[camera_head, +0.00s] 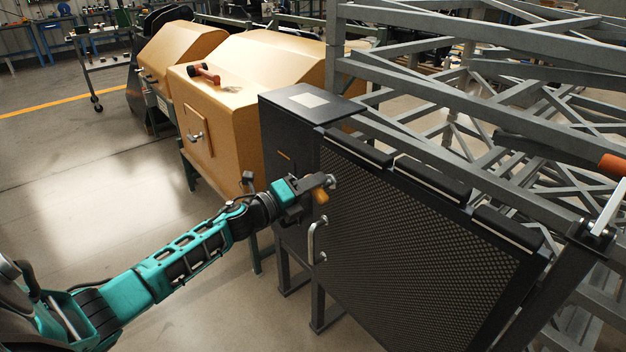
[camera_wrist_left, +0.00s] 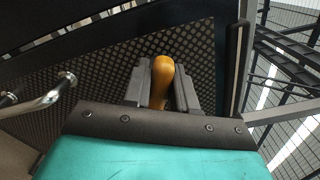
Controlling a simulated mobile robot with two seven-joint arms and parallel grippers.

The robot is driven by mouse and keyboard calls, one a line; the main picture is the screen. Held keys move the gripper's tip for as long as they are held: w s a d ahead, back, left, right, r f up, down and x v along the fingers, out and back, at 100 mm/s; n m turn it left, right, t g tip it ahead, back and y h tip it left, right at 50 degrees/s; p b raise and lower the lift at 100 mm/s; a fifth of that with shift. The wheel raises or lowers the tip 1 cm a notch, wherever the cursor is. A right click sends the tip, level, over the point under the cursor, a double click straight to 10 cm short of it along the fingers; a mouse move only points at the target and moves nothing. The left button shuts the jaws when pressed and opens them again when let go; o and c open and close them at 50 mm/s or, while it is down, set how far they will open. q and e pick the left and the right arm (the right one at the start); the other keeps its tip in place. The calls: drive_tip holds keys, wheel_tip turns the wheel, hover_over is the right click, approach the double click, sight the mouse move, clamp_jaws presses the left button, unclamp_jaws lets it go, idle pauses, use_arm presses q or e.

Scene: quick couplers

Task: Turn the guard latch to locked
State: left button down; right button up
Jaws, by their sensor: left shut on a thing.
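The guard latch has an orange handle (camera_head: 321,196) at the upper left corner of the dark mesh guard panel (camera_head: 400,230). A metal pivot shows just above the handle in the head view. My left gripper (camera_head: 316,190) is at the latch. In the left wrist view the orange handle (camera_wrist_left: 161,80) stands between the two grey fingers of my left gripper (camera_wrist_left: 160,88), which are shut on it. The fingers hide part of the handle. My right gripper is not in view.
A metal pull handle (camera_head: 315,240) is on the panel below the latch, and also shows in the left wrist view (camera_wrist_left: 42,102). A dark box (camera_head: 285,125) adjoins the panel's left side. Yellow machine housings (camera_head: 235,85) stand behind.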

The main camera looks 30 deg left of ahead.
use_arm(q)
drive_tip(key=n+p, duration=0.2)
drive_tip(key=n, duration=0.3)
drive_tip(key=shift+f, duration=0.2)
drive_tip(key=shift+n, duration=0.3)
drive_tip(key=c, duration=1)
unclamp_jaws()
drive_tip(key=p+v, duration=0.1)
drive_tip(key=v, duration=1.2)
